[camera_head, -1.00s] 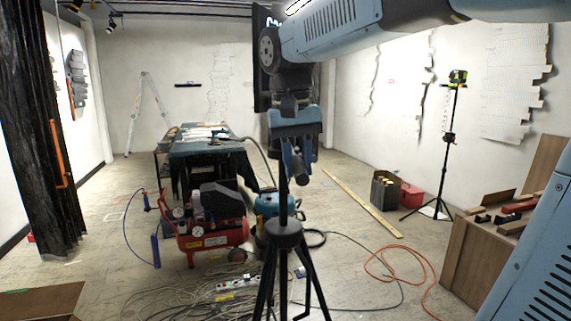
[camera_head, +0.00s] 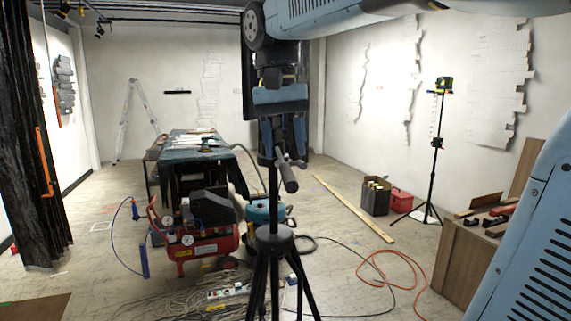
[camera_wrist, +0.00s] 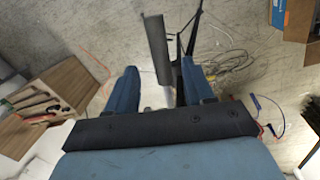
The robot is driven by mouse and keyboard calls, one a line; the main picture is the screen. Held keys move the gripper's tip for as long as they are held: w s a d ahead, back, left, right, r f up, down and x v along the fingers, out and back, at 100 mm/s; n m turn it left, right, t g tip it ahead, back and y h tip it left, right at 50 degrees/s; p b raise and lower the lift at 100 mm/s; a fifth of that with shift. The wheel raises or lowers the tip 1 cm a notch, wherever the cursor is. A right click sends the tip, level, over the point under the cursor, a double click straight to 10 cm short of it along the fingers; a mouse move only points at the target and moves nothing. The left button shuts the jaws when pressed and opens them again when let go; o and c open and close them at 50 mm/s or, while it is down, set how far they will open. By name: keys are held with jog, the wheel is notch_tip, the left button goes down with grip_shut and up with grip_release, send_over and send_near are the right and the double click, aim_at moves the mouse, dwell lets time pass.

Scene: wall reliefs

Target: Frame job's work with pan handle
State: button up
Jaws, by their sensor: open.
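A black tripod (camera_head: 275,242) stands upright on the floor in front of me. Its pan handle (camera_head: 289,181), a dark grip on a pale rod, slants out below my gripper (camera_head: 283,135). The tripod's head and whatever it carries are mostly hidden behind my gripper and arm. In the wrist view the handle (camera_wrist: 155,47) shows beyond and between the two blue fingers of my gripper (camera_wrist: 160,82). The fingers are apart, with space on both sides of the handle's rod. I cannot tell how far the handle is from the fingertips in depth.
A red compressor (camera_head: 195,240) and loose cables (camera_head: 215,293) lie left of the tripod. An orange hose (camera_head: 385,270) and a wooden cabinet (camera_head: 465,265) are at right. A laser tripod (camera_head: 437,150) stands farther back. A draped table (camera_head: 190,160) is behind.

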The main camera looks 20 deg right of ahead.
notch_tip(320, 180, up, 8)
jog(key=shift+a+r, duration=0.15)
jog(key=shift+a, duration=0.3)
